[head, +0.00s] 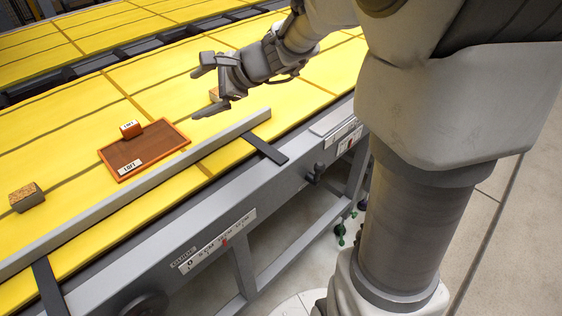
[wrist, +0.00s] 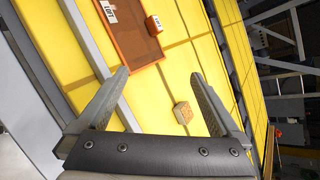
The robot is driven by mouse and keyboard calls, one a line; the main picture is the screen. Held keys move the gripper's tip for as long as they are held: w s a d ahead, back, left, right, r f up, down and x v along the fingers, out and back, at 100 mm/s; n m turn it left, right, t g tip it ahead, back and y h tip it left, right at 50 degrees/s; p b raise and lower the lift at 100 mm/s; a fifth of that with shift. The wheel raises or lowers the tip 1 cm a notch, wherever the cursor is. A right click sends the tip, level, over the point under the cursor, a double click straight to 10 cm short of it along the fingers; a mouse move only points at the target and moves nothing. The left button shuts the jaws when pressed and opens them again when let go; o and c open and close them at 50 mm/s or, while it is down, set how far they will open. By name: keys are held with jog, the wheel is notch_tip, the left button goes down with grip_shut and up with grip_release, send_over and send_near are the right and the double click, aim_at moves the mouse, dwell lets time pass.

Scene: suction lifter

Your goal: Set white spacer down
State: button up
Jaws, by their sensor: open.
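No plainly white spacer shows. A small pale tan block (head: 214,94) lies on the yellow belt by my gripper (head: 203,92), partly hidden by it in the head view. The wrist view shows this block (wrist: 183,112) whole, with a speckled top, between the lines of the fingers and nearer the right one. I cannot tell whether it is the spacer. My gripper (wrist: 160,73) is open, with clear space between each finger and the block. A brown tray (head: 150,150) with an orange rim and a label lies on the belt, left of my gripper.
A small orange labelled block (head: 130,129) is at the tray's far edge. A grey block with a cork-like top (head: 27,198) sits at the far left. A grey rail (head: 140,192) runs along the near side of the belt.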

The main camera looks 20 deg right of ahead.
jog(key=s+d+n+g+h, duration=0.25)
jog(key=s+n+h, duration=0.25)
jog(key=s+n, duration=1.25)
jog(key=s+d+r+h+p, duration=0.3)
jog(key=s+d+r+p, duration=0.1)
jog(key=s, duration=0.5)
jog(key=shift+d+r, duration=0.15)
jog(key=shift+d, duration=0.2)
dwell(1.3)
